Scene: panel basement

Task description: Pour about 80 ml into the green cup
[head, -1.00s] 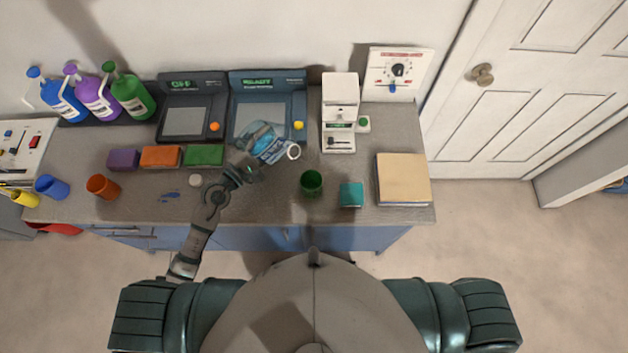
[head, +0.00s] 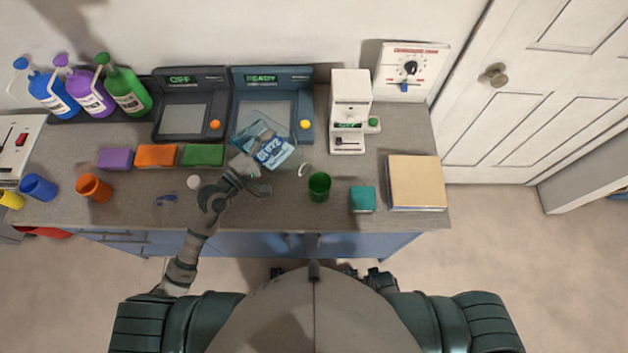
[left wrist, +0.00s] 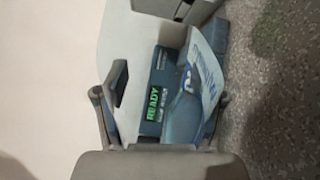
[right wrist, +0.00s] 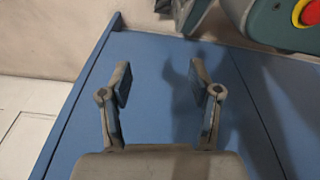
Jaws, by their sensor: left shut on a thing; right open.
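My left gripper (head: 252,178) is shut on a clear container with a blue and white label (head: 268,147). The container is tilted over the counter in front of the READY device. My right gripper (right wrist: 162,90) is open and empty, facing the blue cabinet front.
A teal block or cup (head: 362,199) and a tan box (head: 416,183) stand right of the green cup. A white machine (head: 350,100) stands behind it. Coloured blocks (head: 157,156), an orange cup (head: 94,188) and pump bottles (head: 125,92) are at left.

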